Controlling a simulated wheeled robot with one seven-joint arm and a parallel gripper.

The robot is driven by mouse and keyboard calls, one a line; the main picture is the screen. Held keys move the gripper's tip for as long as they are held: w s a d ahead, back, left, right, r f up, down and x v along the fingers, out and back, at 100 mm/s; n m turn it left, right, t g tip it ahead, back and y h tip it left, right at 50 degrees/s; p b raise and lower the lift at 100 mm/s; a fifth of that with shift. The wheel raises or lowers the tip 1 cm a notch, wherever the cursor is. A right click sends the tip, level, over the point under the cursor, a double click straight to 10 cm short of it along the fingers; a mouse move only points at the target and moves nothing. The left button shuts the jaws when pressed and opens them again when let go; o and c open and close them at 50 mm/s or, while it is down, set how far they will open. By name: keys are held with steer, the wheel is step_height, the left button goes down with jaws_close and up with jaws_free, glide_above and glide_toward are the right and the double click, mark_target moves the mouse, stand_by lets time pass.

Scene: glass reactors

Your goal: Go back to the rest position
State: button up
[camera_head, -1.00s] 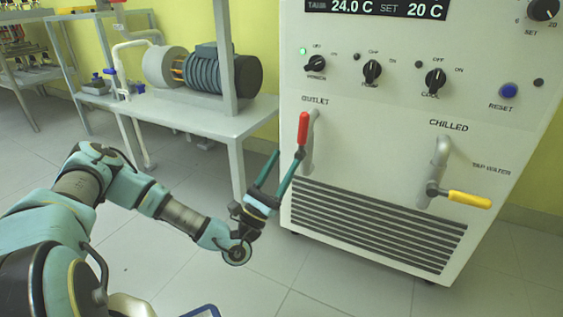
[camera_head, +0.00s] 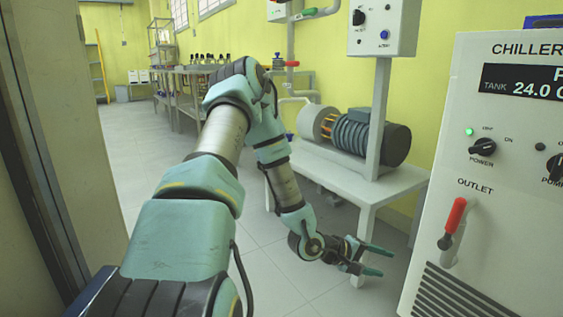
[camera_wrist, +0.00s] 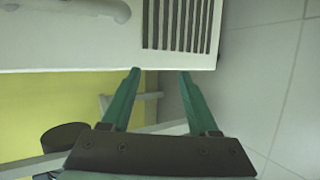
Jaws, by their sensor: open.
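My gripper (camera_head: 377,260) is open and empty, with its two green fingers apart. In the head view it hangs in front of the pump table, left of the chiller (camera_head: 480,210), and touches nothing that I can see. In the wrist view my gripper (camera_wrist: 158,75) points toward the lower edge of the chiller (camera_wrist: 100,50), whose vent slots show above the fingers. The red-handled outlet valve (camera_head: 454,222) on the chiller front stands clear of the fingers, with its handle pointing up.
A white table (camera_head: 405,184) with a motor pump (camera_head: 350,138) stands behind my gripper. A control box (camera_head: 384,28) on a post rises above it. Shelving (camera_head: 190,80) lines the far wall. Grey floor (camera_head: 150,150) is open at left, beside a door frame (camera_head: 75,110) at the left edge.

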steer(key=w+a+r+m+t+y, duration=0.1)
steer(key=w+a+r+y, duration=0.15)
steer(key=a, duration=0.45)
steer(key=w+a+r+m+y, duration=0.1)
steer(key=a+m+y, duration=0.1)
steer(key=a+y, duration=0.3)
steer(key=w+a+r+m+t+y, duration=0.1)
steer(key=a+r+y, duration=0.1)
steer(key=a, duration=0.6)
steer(key=s+a+r+g+y, duration=0.2)
steer(key=s+a+r+y, duration=0.1)
steer(key=s+a+r, duration=0.8)
steer(key=w+p+v, duration=0.2)
steer(key=p+v, duration=1.1)
steer(key=p, duration=0.1)
steer(key=w+r+p+v, duration=0.1)
steer(key=w+p+v, duration=0.2)
steer(key=p+v, duration=1)
steer(key=w+a+p+v, duration=0.1)
steer(key=w+p+v, duration=0.2)
steer(key=p+v, duration=1.1)
steer(key=shift+r+m+g+p, duration=0.4)
steer(key=shift+r+p, duration=0.05)
steer(key=shift+p, duration=0.25)
